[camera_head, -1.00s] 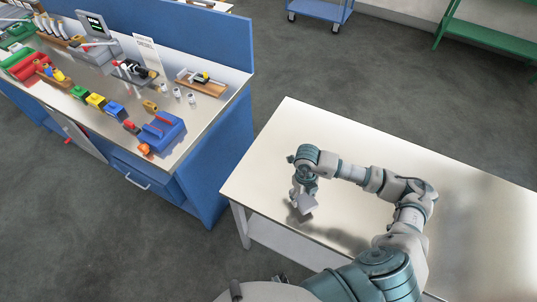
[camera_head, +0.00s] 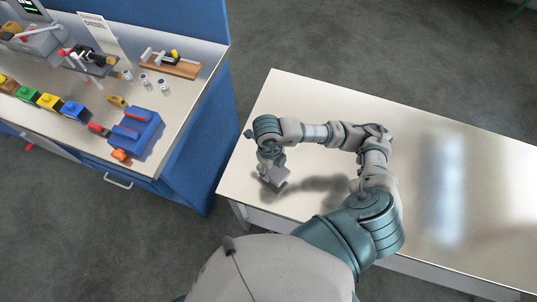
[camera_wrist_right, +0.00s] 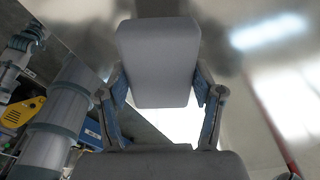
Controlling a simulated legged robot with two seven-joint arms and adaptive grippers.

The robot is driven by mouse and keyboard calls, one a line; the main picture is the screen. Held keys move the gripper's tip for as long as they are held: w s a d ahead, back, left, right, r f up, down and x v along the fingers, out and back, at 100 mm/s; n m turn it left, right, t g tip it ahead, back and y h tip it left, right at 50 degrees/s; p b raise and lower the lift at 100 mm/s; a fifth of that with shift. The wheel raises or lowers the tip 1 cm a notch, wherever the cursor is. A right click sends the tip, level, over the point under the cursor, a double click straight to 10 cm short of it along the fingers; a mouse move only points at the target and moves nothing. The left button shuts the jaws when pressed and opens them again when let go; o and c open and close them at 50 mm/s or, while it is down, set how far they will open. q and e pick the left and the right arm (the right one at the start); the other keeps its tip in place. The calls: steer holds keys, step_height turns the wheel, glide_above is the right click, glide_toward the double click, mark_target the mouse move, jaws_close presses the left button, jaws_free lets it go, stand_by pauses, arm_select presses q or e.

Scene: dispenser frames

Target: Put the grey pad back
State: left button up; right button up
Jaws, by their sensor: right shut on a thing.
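The grey pad (camera_wrist_right: 158,62) is a flat, rounded rectangular block between the two fingers of my right gripper (camera_wrist_right: 160,112) in the right wrist view. The gripper is shut on its sides. In the head view the right gripper (camera_head: 269,170) points down over the left end of the white table, with the pad (camera_head: 276,181) small at its tip. A shadow lies on the table to the right of it. I cannot tell the exact gap between pad and table. My left gripper is not in view.
The white table (camera_head: 330,105) is otherwise bare. At left, across a floor gap, a blue workbench (camera_head: 190,150) carries a blue block with a red part (camera_head: 136,131), several coloured blocks, small cylinders (camera_head: 144,79), a wooden stand (camera_head: 170,66) and a sign (camera_head: 99,34).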

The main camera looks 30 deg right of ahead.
steer(key=w+d, duration=0.1)
steer(key=w, duration=0.1)
steer(key=w+d, duration=0.1)
steer(key=w, duration=0.1)
steer(key=w+d, duration=0.1)
steer(key=w, duration=0.1)
steer(key=shift+f, duration=0.3)
steer(key=shift+w+f, duration=0.15)
steer(key=shift+w, duration=0.05)
steer(key=f, duration=0.3)
steer(key=shift+s+a+f+p, duration=0.1)
steer(key=shift+a+p, duration=0.15)
steer(key=shift+p, duration=0.05)
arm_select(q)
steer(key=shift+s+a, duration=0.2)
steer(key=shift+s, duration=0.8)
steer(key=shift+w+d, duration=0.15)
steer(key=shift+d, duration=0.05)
arm_select(e)
steer(key=o, duration=1.1)
steer(key=shift+d, duration=0.2)
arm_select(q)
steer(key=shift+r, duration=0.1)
